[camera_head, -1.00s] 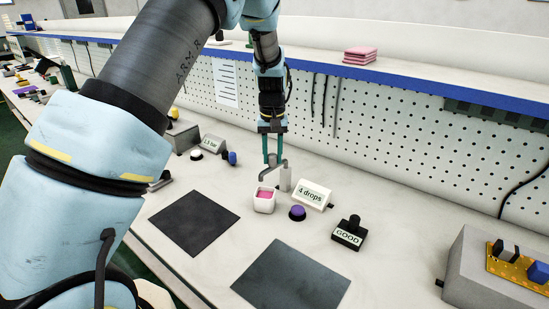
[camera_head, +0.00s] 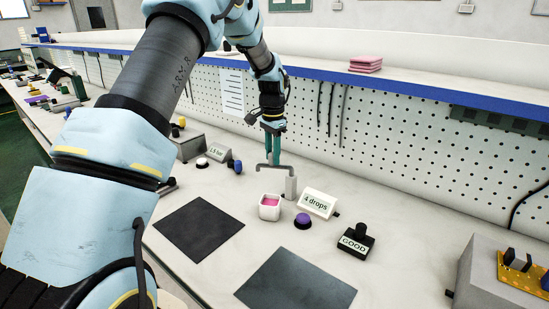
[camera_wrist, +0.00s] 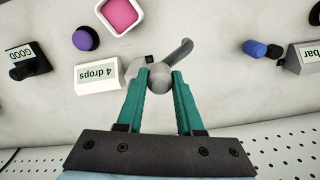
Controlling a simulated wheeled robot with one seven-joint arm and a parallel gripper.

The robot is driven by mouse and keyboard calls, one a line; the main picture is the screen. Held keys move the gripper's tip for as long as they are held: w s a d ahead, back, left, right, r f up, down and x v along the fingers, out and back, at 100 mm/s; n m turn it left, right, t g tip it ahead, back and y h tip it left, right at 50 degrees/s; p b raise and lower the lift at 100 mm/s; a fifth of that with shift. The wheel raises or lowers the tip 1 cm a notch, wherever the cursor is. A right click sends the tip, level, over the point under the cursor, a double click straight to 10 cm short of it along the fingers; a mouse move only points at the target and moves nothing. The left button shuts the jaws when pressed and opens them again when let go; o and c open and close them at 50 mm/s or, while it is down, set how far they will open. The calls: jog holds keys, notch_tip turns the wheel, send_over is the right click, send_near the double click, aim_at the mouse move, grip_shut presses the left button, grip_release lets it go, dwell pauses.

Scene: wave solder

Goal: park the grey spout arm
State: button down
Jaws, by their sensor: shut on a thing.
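The grey spout arm (camera_head: 268,167) reaches left from the top of a pale post (camera_head: 291,187), with its end turned down. In the wrist view the spout arm (camera_wrist: 181,52) points up and right, beside the cup rather than over it. My gripper (camera_head: 273,160) is above the bench at the spout arm. In the wrist view my gripper (camera_wrist: 160,76) has its green fingers shut on the round grey knob of the spout arm. The white cup (camera_head: 269,208) with pink contents stands in front of the post; it also shows in the wrist view (camera_wrist: 121,14).
A "4 drops" sign (camera_head: 317,203), a purple button (camera_head: 303,221) and a black "GOOD" stamp (camera_head: 356,240) stand to the right. A "bar" sign (camera_head: 218,152) and a blue knob (camera_head: 238,167) stand to the left. A pegboard (camera_head: 400,130) rises behind. Dark mats (camera_head: 198,229) lie in front.

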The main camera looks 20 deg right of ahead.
jog(key=shift+w+d+m+p, duration=0.15)
jog(key=shift+w+d+m, duration=0.25)
jog(key=shift+m, duration=0.6)
jog(key=shift+w+d+m+p, duration=0.1)
jog(key=shift+w+d+m, duration=0.25)
jog(key=shift+m, duration=0.65)
jog(key=shift+w+d+m+p, duration=0.15)
jog(key=shift+w+d+m, duration=0.25)
jog(key=shift+m, duration=0.6)
jog(key=shift+r, duration=0.1)
jog(key=c, duration=0.5)
grip_release()
jog(key=shift+c, duration=0.2)
notch_tip(320, 180, up, 11)
jog(key=b, duration=0.3)
jog(key=shift+a, duration=0.15)
